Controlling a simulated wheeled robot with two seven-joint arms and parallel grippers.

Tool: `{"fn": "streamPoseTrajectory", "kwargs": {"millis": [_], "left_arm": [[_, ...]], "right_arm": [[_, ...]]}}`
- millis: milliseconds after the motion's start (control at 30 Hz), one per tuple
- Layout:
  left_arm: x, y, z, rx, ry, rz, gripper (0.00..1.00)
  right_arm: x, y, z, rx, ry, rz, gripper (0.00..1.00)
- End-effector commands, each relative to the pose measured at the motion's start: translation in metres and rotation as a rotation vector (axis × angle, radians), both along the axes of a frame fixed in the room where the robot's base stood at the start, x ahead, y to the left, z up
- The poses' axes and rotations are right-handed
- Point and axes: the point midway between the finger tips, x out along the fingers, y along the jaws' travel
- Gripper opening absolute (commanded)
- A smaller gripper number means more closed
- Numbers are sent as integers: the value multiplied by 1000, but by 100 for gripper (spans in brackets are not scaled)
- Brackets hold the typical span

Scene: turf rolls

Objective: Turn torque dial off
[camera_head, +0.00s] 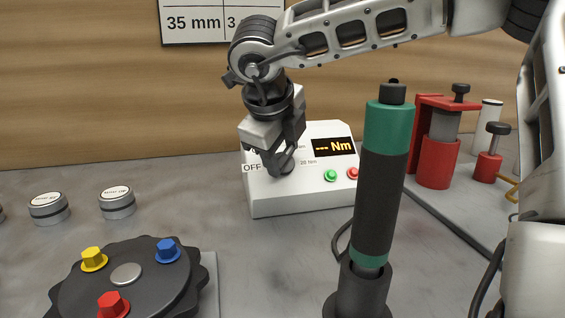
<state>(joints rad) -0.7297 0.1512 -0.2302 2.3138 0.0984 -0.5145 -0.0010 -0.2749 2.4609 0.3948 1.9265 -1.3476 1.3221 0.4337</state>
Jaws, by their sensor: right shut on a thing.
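The white torque control box (314,193) stands at the middle back of the grey bench. Its display (333,147) reads "--- Nm". The torque dial (288,165) is on the left of its front face, mostly hidden behind my right gripper. The label "OFF" (251,168) shows at the left of the dial. My right gripper (279,168) reaches down to the box from above and is shut on the dial. My left gripper is not in view.
A green and black screwdriver (378,195) stands upright in a dark holder in front of the box. A black turntable (125,285) with coloured hex pieces is at front left. Silver caps (117,201) lie behind it. Red clamps (436,160) stand at the right.

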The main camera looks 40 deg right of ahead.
Motion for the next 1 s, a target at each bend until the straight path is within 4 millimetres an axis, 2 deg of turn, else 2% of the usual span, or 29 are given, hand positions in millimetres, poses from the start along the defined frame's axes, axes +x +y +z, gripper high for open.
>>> {"fn": "streamPoseTrajectory", "kwargs": {"millis": [33,200,400,600,1000], "left_arm": [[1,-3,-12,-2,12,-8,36],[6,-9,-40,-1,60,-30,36],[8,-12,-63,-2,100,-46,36],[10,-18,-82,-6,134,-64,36],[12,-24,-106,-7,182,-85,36]], "right_arm": [[0,0,-3,-31,14,34,24],[-1,2,-4,-126,67,155,24],[-1,3,-5,-236,128,296,24],[-2,4,-6,-340,187,431,24],[-4,4,-6,-490,270,623,24]]}}
